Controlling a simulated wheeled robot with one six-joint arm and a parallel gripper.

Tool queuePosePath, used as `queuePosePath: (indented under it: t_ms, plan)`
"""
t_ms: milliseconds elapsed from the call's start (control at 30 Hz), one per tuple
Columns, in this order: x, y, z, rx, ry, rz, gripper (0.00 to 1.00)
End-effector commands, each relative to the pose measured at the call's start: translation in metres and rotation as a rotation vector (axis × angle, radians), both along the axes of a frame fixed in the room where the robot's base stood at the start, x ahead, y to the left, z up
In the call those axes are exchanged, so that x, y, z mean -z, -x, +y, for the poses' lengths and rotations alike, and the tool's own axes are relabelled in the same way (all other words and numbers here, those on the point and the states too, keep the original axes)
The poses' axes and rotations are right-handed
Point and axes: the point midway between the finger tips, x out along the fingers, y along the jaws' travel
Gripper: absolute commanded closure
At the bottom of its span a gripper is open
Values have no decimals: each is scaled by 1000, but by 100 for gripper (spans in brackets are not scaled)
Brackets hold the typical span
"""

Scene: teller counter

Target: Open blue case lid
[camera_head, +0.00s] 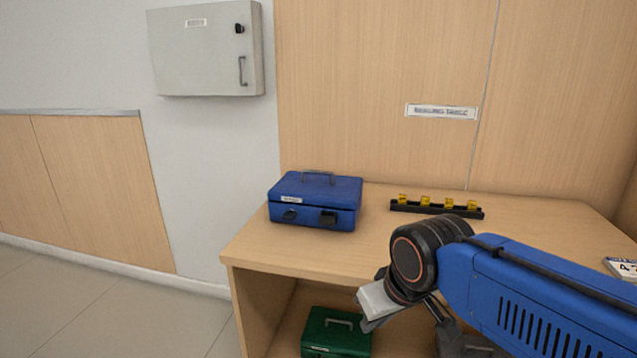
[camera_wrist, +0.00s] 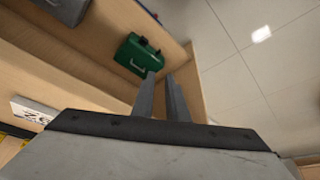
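The blue case (camera_head: 314,203) sits on the left part of the wooden counter, with its lid shut. It has a grey handle on top and dark latches on its front. My gripper (camera_head: 367,322) hangs in front of the counter's front edge, lower than the case and to its right, and touches nothing that I can see. In the wrist view my gripper (camera_wrist: 161,80) shows two fingers a little apart with nothing between them. The blue case does not show in the wrist view.
A green case (camera_head: 336,333) stands on the shelf under the counter (camera_head: 280,247); it shows in the wrist view too (camera_wrist: 138,53). A black rack (camera_head: 436,209) with yellow pieces lies right of the blue case. A grey cabinet (camera_head: 205,52) hangs on the wall.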

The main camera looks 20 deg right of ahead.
Motion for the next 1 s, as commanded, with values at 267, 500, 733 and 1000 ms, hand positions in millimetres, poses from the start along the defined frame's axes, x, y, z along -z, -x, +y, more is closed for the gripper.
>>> queuePosePath:
  t_ms: [267, 500, 733, 1000]
  plan:
    - [-59, -42, -2, -92, 51, 28, 72]
    - [-144, -108, -7, -250, 133, 78, 72]
    - [-214, -174, -11, -398, 204, 126, 72]
    - [-280, -250, -16, -569, 274, 187, 72]
